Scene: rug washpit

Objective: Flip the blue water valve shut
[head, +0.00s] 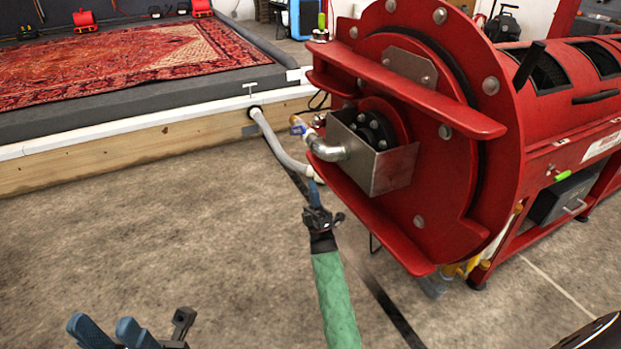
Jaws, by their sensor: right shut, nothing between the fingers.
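The blue water valve (298,125) is a small blue handle on a fitting at the end of the bent silver pipe (325,149), at the left side of the red machine (460,190). It is small here, and its exact handle angle is hard to tell. My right gripper (314,188) is shut and empty, below and slightly right of the valve in the picture, apart from it. My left gripper (104,326) is at the bottom left, far from the valve, with its blue fingers spread apart and nothing seen between them.
A grey hose (272,143) runs from the wooden-sided wash pit (150,138) to near the machine's lower ledge. A metal box (385,165) juts out right of the valve. A patterned red rug (110,62) lies in the pit. The concrete floor (180,220) at left is clear.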

